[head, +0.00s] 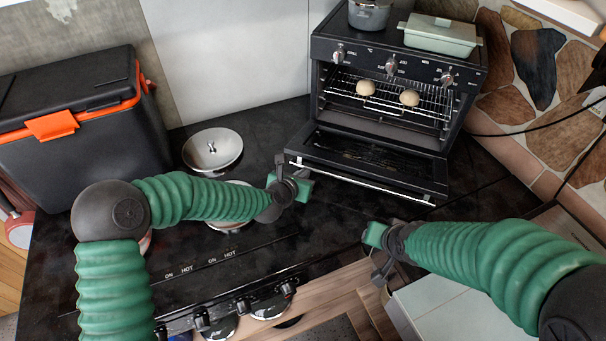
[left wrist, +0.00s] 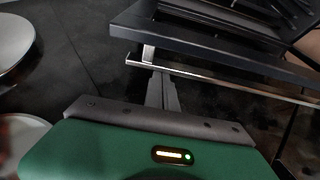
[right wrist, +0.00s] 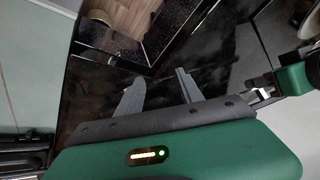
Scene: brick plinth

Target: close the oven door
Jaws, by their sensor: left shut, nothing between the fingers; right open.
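The black toaster oven (head: 384,75) stands at the back right of the counter. Its door (head: 375,163) is open, folded down toward me, with a metal handle bar (head: 360,181) along its front edge. The door (left wrist: 215,38) and handle (left wrist: 225,75) also show in the left wrist view. My left gripper (head: 281,164) is shut and empty at the left end of the handle; its fingertips (left wrist: 158,76) appear just below the handle's end bracket, contact unclear. My right gripper (right wrist: 156,82) is open and empty, in front of the oven, fingers over the dark counter.
Two round buns (head: 366,88) sit on the oven rack (head: 400,107). A pot (head: 369,14) and a green lidded dish (head: 440,36) stand on the oven. Cables hang at right.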

